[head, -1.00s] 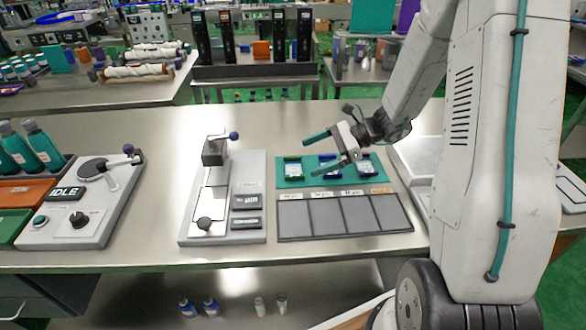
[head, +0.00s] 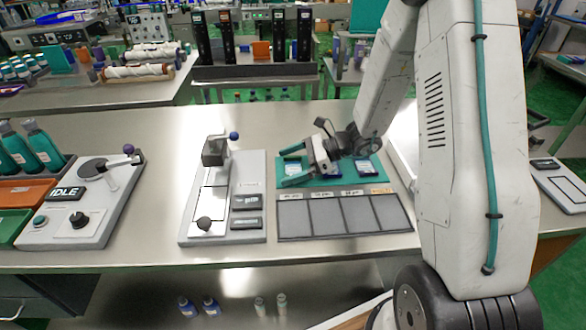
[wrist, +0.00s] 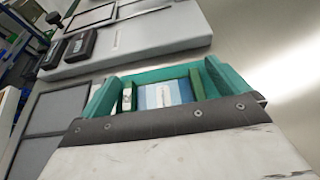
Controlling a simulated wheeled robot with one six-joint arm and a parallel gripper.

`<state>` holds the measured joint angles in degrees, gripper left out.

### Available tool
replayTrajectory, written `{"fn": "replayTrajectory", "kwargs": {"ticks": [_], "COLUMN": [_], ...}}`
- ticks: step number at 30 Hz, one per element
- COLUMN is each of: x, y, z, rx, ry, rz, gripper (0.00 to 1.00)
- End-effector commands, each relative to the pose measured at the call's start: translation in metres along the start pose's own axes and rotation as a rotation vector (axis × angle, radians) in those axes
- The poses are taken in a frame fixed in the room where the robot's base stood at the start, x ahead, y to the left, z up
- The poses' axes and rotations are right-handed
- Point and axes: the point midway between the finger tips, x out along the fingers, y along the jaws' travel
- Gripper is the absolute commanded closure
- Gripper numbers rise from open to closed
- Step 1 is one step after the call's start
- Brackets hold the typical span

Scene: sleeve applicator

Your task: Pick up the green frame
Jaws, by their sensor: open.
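The green frame, which has green side bars and a pale blue and white card face, lies on the teal mat (head: 374,180). In the wrist view the green frame (wrist: 195,84) sits between the two teal fingers of my gripper (wrist: 163,76), with a narrow gap showing on its left side. My gripper (head: 284,167) is open over the left end of the mat in the head view. The gripper and its fingers hide part of the green frame there.
A grey tray with several dark compartments (head: 325,215) lies in front of the mat. A grey applicator fixture (head: 256,196) with a lever stands to its left. Farther left is a station labelled IDLE (head: 65,193). Bare steel table lies between the two stations.

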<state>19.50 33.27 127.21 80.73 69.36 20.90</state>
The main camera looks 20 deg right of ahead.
Motion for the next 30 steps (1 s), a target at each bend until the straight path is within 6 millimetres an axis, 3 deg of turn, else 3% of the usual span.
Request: {"fn": "replayTrajectory", "kwargs": {"ticks": [1, 5, 17, 26, 30], "x": [0.000, 0.000, -0.002, -0.015, -0.038], "y": [0.000, 0.000, 0.000, 0.000, 0.022], "z": [0.000, 0.000, 0.003, 0.036, 0.026], "rx": [0.000, 0.000, -0.001, -0.005, 0.004], "ry": [0.000, 0.000, 0.000, 0.001, 0.000], "rz": [0.000, 0.000, -0.001, -0.002, -0.004], "gripper": [0.06, 0.41, 0.41, 0.41, 0.41]}}
